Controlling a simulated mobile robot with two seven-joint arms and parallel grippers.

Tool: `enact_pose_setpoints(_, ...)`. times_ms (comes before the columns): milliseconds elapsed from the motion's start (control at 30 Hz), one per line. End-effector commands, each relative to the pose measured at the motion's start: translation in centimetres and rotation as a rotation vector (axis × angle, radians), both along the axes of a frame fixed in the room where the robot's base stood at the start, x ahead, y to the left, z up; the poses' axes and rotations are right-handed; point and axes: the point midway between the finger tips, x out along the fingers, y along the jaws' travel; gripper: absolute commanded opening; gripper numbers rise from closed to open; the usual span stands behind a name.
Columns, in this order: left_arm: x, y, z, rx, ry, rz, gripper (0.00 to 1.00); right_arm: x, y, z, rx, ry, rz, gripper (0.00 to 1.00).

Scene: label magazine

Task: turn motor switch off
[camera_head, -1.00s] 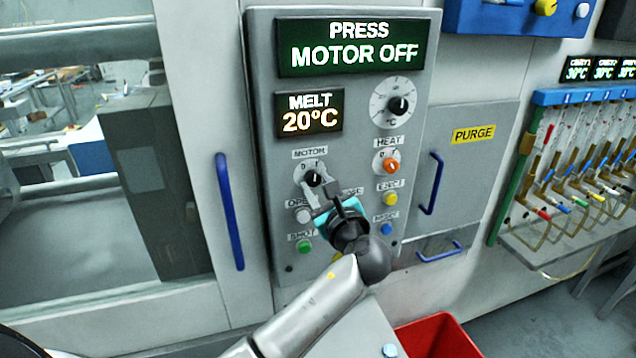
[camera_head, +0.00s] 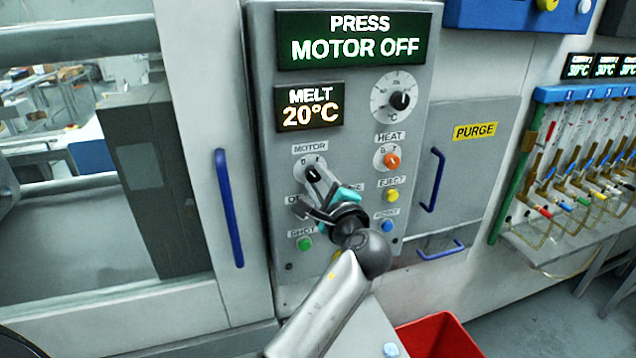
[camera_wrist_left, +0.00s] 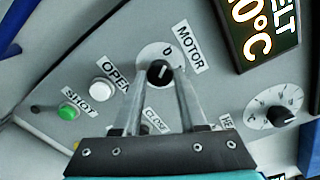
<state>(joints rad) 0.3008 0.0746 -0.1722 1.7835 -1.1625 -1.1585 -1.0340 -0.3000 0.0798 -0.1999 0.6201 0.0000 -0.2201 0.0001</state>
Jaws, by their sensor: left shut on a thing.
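The motor switch (camera_head: 312,174) is a black round knob on a white dial under the MOTOR label, on the left of the grey control panel. It also shows in the left wrist view (camera_wrist_left: 159,71), with a 0 mark beside it. My left gripper (camera_head: 316,179) reaches it from below right, and its two fingers are shut on the knob; the fingertips also show at the knob's sides in the left wrist view (camera_wrist_left: 160,78). The green display (camera_head: 353,38) reads PRESS MOTOR OFF. The knob's exact angle is partly hidden. My right gripper is not in view.
The heat knob (camera_head: 391,160), a temperature dial (camera_head: 399,100) and the yellow eject button (camera_head: 391,196) are close by on the right. The green shot button (camera_head: 304,244) is below. Blue handles (camera_head: 229,208) flank the panel. A red bin (camera_head: 440,337) stands below.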

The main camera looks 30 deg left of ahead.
Motion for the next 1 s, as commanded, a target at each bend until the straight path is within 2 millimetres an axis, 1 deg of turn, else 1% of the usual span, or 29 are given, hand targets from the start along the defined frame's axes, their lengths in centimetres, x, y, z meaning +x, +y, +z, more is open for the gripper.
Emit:
enact_pose_setpoints(500,-0.02,0.02,-0.08,-0.017,-0.015,0.001,0.0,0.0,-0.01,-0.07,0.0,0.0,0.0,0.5)
enact_pose_setpoints(533,-0.03,0.01,-0.08,-0.017,-0.015,0.001,0.42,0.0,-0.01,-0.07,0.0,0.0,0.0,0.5)
enact_pose_setpoints(700,-0.02,0.01,-0.06,-0.015,-0.015,0.001,0.61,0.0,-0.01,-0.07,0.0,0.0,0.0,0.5)
enact_pose_setpoints(800,-0.01,0.01,-0.05,-0.015,-0.015,0.001,0.71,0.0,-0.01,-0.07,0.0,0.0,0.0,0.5)
enact_pose_setpoints(1000,-0.01,0.0,-0.02,-0.014,-0.014,0.0,0.71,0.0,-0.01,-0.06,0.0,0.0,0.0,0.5)
